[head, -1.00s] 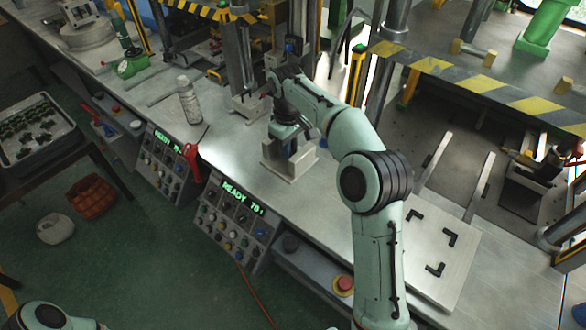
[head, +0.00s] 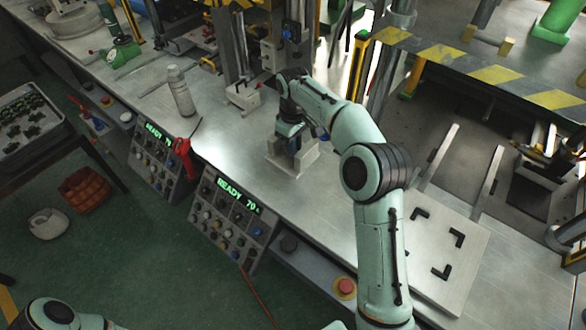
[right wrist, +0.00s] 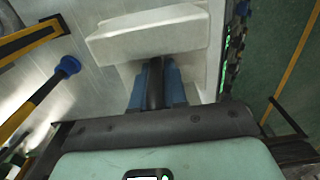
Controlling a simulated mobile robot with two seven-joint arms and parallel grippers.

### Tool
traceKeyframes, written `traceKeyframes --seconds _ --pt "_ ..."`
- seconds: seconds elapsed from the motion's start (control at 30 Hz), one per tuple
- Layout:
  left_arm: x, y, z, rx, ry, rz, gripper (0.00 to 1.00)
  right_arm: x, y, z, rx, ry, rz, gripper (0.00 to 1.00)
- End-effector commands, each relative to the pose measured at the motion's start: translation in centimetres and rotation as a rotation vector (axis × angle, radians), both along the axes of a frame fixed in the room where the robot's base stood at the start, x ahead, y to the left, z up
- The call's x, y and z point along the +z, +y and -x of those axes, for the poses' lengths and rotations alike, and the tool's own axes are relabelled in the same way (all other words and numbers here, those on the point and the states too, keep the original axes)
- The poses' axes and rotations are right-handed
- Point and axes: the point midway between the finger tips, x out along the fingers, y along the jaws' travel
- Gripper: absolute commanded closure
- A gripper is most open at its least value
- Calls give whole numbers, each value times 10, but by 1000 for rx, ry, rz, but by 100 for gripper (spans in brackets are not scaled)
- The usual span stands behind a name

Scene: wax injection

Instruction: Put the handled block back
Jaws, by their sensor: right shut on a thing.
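The pale grey handled block (head: 299,162) is at the bench's middle, below my right gripper (head: 289,138). In the right wrist view the block (right wrist: 150,35) fills the upper middle, with a light flat part beside and below it. The blue fingers of my right gripper (right wrist: 155,88) are shut on its dark upright handle. I cannot tell whether the block rests on the bench or is slightly above it. A light plate (head: 475,228) with black corner marks lies to the right, partly behind my right arm. My left gripper is out of view.
Control panels (head: 237,212) with green displays line the bench front. A grey bottle (head: 181,92) and a small pale fixture (head: 242,96) stand left of the block. A yellow-black striped beam (head: 495,75) crosses at right. Bare bench (head: 225,140) lies left of the block.

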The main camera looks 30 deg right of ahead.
Motion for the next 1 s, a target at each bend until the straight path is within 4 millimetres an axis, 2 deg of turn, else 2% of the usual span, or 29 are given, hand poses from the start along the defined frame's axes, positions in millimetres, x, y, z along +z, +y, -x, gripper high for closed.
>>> traceKeyframes --seconds 0.03,0.1,0.2,0.43,0.7,0.83,1.0 --pt "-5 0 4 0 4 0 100 -12 0 1 0 0 -1 100" --pt "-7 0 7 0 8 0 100 -23 0 0 0 -3 -1 100" --pt "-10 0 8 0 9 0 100 -35 0 -1 -1 -5 -1 100" --pt "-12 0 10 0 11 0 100 -49 0 -1 -1 -6 0 100" --pt "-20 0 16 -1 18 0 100 -90 0 -1 0 -4 0 100" --pt "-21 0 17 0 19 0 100 -98 0 -2 0 -8 0 100" --pt "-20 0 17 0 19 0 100 -98 0 -2 0 -9 0 100"
